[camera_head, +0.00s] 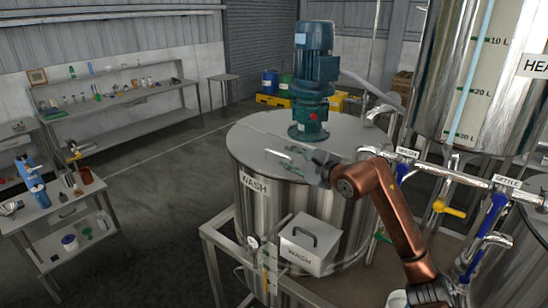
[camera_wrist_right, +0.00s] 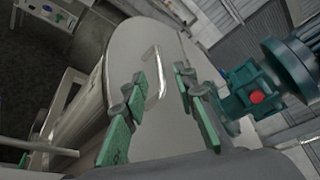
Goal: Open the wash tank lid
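The wash tank (camera_head: 255,205) is a steel cylinder with a WASH label. Its flat grey lid (camera_head: 258,138) lies closed on top and also fills the middle of the right wrist view (camera_wrist_right: 125,45). A thin bent metal handle (camera_wrist_right: 157,75) stands on the lid. My right gripper (camera_head: 287,156) is low over the lid, left of the stirrer motor. In the right wrist view its green-padded fingers (camera_wrist_right: 162,86) are spread, with the handle just ahead, roughly in line with the gap. I cannot tell whether they touch it. My left gripper is not in view.
The teal stirrer motor (camera_head: 314,75) rises from the tank top close to my right gripper. A WASH box (camera_head: 311,246) stands at the tank's front. Pipes with valves (camera_head: 448,208) and another tank (camera_head: 485,80) crowd the right.

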